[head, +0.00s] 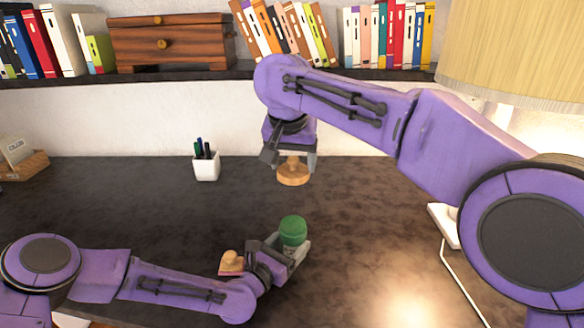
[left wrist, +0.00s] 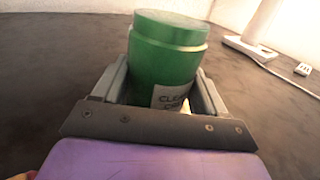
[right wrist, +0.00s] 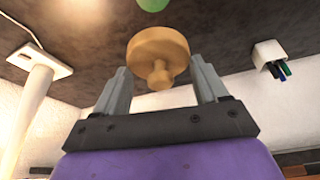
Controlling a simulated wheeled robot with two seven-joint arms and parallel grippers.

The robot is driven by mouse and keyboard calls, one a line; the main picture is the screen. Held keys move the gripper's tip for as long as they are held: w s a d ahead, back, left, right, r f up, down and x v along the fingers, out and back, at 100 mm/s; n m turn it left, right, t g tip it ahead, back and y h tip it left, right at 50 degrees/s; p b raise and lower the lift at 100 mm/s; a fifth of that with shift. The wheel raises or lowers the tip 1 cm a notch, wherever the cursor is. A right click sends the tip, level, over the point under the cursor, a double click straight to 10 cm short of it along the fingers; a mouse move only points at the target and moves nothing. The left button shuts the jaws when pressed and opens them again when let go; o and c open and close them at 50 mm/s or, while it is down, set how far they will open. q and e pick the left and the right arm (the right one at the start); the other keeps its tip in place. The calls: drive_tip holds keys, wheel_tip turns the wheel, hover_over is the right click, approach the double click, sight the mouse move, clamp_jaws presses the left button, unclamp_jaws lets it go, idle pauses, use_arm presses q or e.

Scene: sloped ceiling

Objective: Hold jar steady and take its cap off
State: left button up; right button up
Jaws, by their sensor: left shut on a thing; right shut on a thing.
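The green jar (head: 293,230) with a white label stands between the fingers of my left gripper (head: 287,246), which is shut on it. It also shows in the left wrist view (left wrist: 165,60), with a stepped green rim at its top; I cannot see into it. The round wooden cap (head: 293,174) with a small knob is at my right gripper (head: 291,160), above and behind the jar and clear of it. In the right wrist view the cap (right wrist: 158,48) has its knob toward my right gripper, which is shut on it.
A tan rounded object (head: 232,261) sits beside my left wrist, partly hidden. A white pen cup (head: 206,168) stands at the back. A lamp base (head: 446,222) with its cord is at the right. A shelf (head: 210,76) with books runs behind. The dark desk between is mostly clear.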

drive_tip(key=shift+r, duration=0.6)
use_arm(q)
drive_tip(key=o, duration=1.3)
drive_tip(key=shift+c, duration=0.2)
drive_tip(key=shift+s, duration=0.1)
drive_tip(key=v, duration=1.2)
